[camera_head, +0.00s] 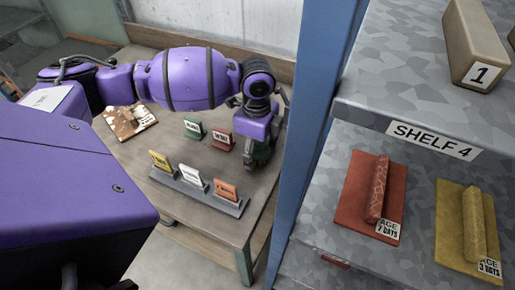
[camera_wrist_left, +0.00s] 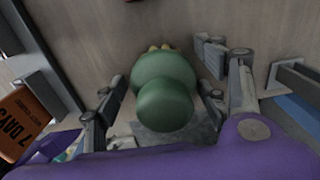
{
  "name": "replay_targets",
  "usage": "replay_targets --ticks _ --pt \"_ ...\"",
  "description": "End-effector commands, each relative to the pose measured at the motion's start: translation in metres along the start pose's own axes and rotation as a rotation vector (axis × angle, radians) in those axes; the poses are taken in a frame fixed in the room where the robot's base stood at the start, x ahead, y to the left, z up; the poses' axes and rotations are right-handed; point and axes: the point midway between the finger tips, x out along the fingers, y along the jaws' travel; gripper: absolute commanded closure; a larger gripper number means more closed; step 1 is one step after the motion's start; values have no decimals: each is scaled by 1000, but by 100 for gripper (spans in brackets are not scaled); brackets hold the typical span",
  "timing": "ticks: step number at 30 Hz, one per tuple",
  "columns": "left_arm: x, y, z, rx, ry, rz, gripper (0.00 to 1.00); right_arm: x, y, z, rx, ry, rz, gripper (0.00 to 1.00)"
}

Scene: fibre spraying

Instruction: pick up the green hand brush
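The green hand brush (camera_wrist_left: 165,95) shows in the left wrist view as a rounded green handle seen end-on, with a bit of yellowish bristle at its far end. In the head view only a dark green part of it (camera_head: 262,153) shows near the right side of the table, mostly hidden by my left gripper (camera_head: 265,140). In the left wrist view the fingers of my left gripper (camera_wrist_left: 160,98) stand on either side of the handle, with a visible gap on the left; the gripper looks open. My right gripper is not in view.
A blue post (camera_head: 310,110) and shelf 4 (camera_head: 350,95) stand close to the right.

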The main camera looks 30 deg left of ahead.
Motion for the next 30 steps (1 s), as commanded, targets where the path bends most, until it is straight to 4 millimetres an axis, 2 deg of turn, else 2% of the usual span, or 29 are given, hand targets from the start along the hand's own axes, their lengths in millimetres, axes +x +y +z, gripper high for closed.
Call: replay_targets --ticks 1,11,22,28,30 --pt "0 0 0 0 0 0 41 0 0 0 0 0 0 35" --pt "-1 0 0 0 0 -1 84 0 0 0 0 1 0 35" --pt "-8 -1 0 0 -1 -2 86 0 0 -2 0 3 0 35" --pt "-35 -2 0 1 0 -4 86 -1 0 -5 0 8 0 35" --pt "-46 10 0 1 0 -3 86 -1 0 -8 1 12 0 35"
